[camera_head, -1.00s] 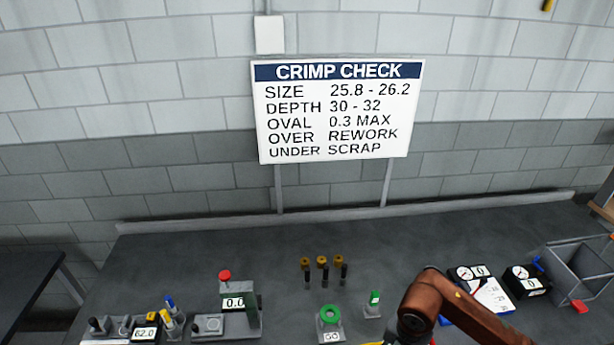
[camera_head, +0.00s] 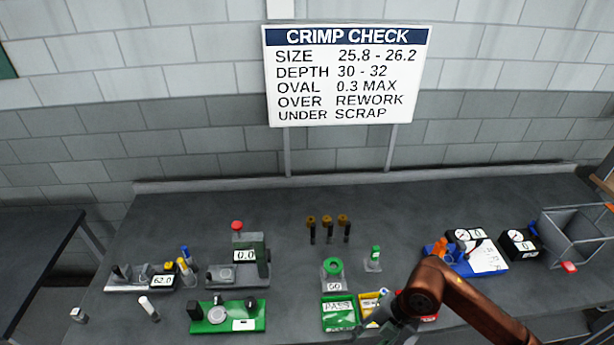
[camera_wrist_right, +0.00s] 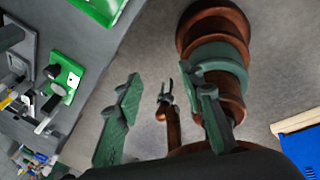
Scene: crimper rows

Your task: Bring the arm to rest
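My right arm (camera_head: 462,303), copper-brown, comes in from the lower right of the head view and bends over the front of the bench. Its grey-green gripper shows only partly there, at the bottom edge beside the yellow bin. In the right wrist view the two green fingers of my right gripper (camera_wrist_right: 168,90) stand wide apart with nothing between them. A smaller gripper on a brown link, seemingly my left gripper (camera_wrist_right: 166,96), shows farther off between those fingers. Its finger state is too small to tell. My left arm is out of the head view.
On the bench (camera_head: 180,208) stand a green fixture (camera_head: 250,325), a gauge reading 0.0 (camera_head: 250,255), a green bin (camera_head: 340,315), a yellow bin (camera_head: 369,303), a blue tray (camera_head: 462,270) and a wire basket (camera_head: 575,240). The bench's back strip is mostly clear.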

